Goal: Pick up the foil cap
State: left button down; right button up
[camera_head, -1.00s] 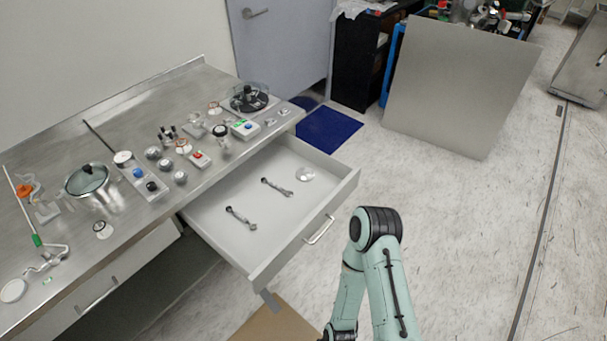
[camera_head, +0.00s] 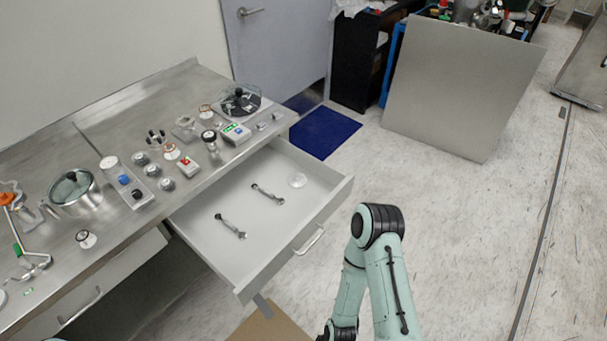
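I cannot single out the foil cap for certain. A small pale, shiny round piece (camera_head: 298,180) lies in the open drawer (camera_head: 200,236), near its far right corner, and may be it. Several small round pieces also stand on the steel counter and are too small to tell apart. My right arm comes up from the bottom edge, right of the drawer, bent at the elbow. Its gripper is below the picture. My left gripper is out of view too.
Two small wrenches (camera_head: 230,226) (camera_head: 267,194) lie in the drawer. The steel counter (camera_head: 130,105) holds a lidded pot (camera_head: 76,194), a hotplate-like device (camera_head: 236,131) and small instruments. A grey panel (camera_head: 460,90) stands behind. The floor to the right is clear.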

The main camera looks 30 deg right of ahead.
aim_at(297, 181)
jog(key=i+l, duration=0.15)
jog(key=l, duration=0.4)
jog(key=i+l, duration=0.15)
jog(key=l, duration=0.35)
jog(key=i+l, duration=0.2)
jog(key=l, duration=0.35)
jog(key=i+l, duration=0.15)
jog(key=l, duration=0.35)
jog(key=i+l, duration=0.15)
jog(key=l, duration=0.4)
jog(key=i+l, duration=0.15)
jog(key=l, duration=0.35)
jog(key=i+l, duration=0.15)
jog(key=l, duration=0.4)
jog(key=i+l, duration=0.2)
jog(key=l, duration=0.35)
jog(key=l+u, duration=0.1)
jog(key=u, duration=0.35)
jog(key=l+u, duration=0.1)
jog(key=u, duration=0.35)
jog(key=l+u, duration=0.15)
jog(key=u, duration=0.3)
